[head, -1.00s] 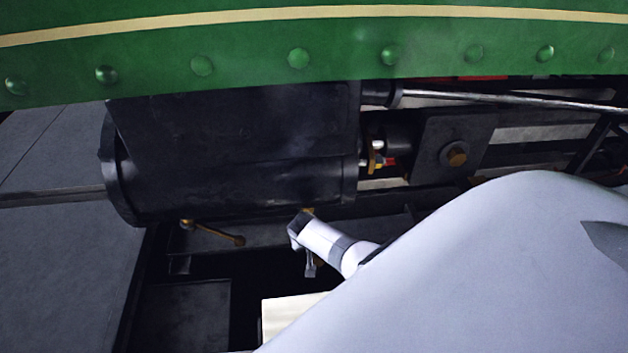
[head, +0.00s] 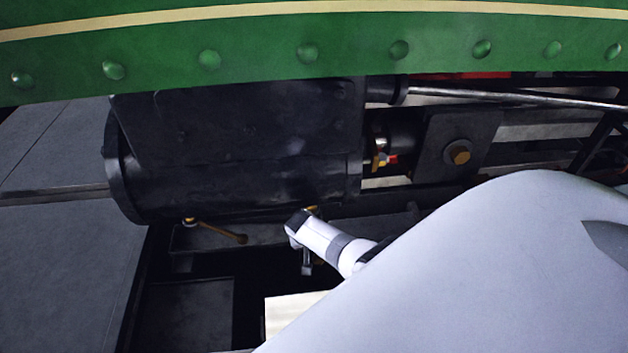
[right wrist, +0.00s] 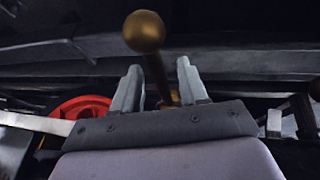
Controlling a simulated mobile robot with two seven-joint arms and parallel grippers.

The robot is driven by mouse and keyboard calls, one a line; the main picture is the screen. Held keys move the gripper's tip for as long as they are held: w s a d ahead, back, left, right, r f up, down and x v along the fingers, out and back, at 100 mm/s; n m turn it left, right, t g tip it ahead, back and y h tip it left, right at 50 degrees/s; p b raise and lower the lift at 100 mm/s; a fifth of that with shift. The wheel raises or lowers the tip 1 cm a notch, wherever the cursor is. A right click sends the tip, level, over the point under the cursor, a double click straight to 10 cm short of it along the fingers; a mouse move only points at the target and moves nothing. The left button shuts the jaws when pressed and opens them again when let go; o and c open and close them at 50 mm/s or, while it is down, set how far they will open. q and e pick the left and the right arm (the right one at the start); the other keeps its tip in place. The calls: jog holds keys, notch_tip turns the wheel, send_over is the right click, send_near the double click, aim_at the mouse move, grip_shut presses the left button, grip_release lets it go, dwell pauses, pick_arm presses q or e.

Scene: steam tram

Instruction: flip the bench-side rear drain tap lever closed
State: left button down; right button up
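A brass tap lever with a ball knob (right wrist: 145,32) stands between the two grey fingers of my right gripper (right wrist: 157,85) in the right wrist view. The fingers are apart, with a visible gap on each side of the lever. In the head view my white right wrist (head: 325,240) hangs below the black cylinder's lower edge, with a bit of brass (head: 312,208) showing just behind it; most of that tap is hidden. A second tap lever (head: 218,232) sits below the cylinder further left, sloping down to the right. My left gripper is out of view.
The black cylinder (head: 240,185) lies under the green riveted panel (head: 250,60). A rod (head: 510,97) and a plate with a brass bolt (head: 458,152) are at the right. A red round part (right wrist: 78,118) is left of my fingers in the right wrist view.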

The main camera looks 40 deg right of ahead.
pick_arm(q)
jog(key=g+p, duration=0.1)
jog(key=p, duration=0.2)
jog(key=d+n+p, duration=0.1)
jog(key=p, duration=0.2)
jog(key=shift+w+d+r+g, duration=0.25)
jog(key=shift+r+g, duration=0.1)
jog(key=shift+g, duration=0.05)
pick_arm(e)
jog(key=v, duration=0.7)
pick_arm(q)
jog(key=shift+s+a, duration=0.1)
pick_arm(e)
jog(key=shift+s+a, duration=0.1)
jog(key=shift+a, duration=0.05)
